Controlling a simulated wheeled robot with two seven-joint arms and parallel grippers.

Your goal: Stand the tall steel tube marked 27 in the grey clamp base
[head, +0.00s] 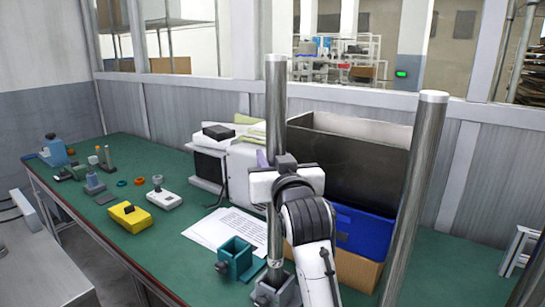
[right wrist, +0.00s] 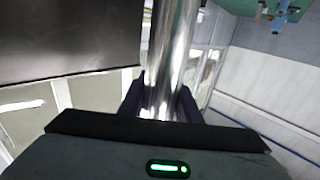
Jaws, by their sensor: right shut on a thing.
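My right gripper (head: 277,168) is shut on this tube around mid-height; in the right wrist view the fingers (right wrist: 160,100) close on both sides of the shiny tube (right wrist: 170,55). The grey clamp base (head: 277,292) is at the bottom of the head view. The tube's lower end meets it; I cannot tell how deep it sits. My left gripper is not in view.
Another tall steel tube (head: 414,190) rises at the right. Beside the held tube are a teal clamp block (head: 236,259), a paper sheet (head: 215,228) and a blue bin (head: 362,224). A yellow box (head: 130,216) and small tools lie left on the green bench (head: 95,238).

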